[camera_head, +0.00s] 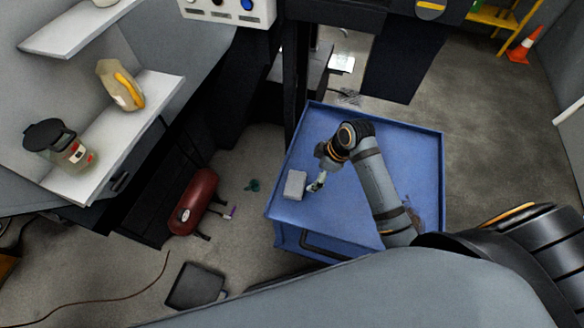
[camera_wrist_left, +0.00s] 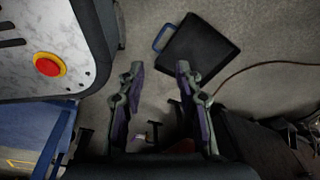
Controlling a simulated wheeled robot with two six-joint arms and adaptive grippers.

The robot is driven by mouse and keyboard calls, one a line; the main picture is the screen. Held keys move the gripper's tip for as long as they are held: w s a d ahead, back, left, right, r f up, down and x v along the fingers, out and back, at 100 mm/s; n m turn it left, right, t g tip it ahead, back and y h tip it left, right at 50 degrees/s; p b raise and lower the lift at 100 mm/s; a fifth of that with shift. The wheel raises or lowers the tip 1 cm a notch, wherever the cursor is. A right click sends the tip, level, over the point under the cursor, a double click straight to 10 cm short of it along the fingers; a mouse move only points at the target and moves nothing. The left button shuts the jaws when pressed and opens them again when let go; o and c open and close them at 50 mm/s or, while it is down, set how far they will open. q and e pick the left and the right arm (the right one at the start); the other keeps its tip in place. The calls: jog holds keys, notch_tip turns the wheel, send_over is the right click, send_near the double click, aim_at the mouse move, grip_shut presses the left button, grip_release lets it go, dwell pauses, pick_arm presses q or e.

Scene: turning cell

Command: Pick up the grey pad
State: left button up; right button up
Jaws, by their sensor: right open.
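The grey pad (camera_head: 295,184), a small light grey block, lies near the left edge of the blue cart top (camera_head: 340,116) in the head view. My right gripper (camera_head: 317,184) is open just to the right of the pad, with its fingers pointing down and left. Whether a finger touches the pad is too small to tell. My left gripper (camera_wrist_left: 158,70) shows only in the left wrist view; its two fingers are wide apart with nothing between them, over the floor. The pad does not show in that view.
A red tank (camera_head: 193,200) stands on the floor left of the cart. A dark case (camera_head: 196,287) lies on the floor; it also shows in the left wrist view (camera_wrist_left: 200,48). A white shelf (camera_head: 130,130) holds a jug (camera_head: 58,147) and a beige bottle (camera_head: 113,82). The cart has a raised rim.

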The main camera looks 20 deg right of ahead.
aim_at(296, 184)
jog(key=shift+y, duration=0.3)
jog(key=a+f, duration=0.3)
jog(key=shift+w+a+b, duration=0.15)
jog(key=shift+w+b, duration=0.25)
jog(key=shift+w+f, duration=0.1)
jog(key=shift+f, duration=0.2)
jog(key=shift+a+f, duration=0.15)
jog(key=shift+f, duration=0.2)
jog(key=x, duration=0.4)
jog(key=shift+b, duration=0.35)
jog(key=shift+w+f, duration=0.1)
jog(key=shift+f, duration=0.15)
pick_arm(q)
jog(key=shift+s+f, duration=0.4)
jog(key=shift+s, duration=0.2)
jog(key=shift+s+f, duration=0.4)
jog(key=shift+s, duration=0.2)
pick_arm(e)
jog(key=c, duration=0.6)
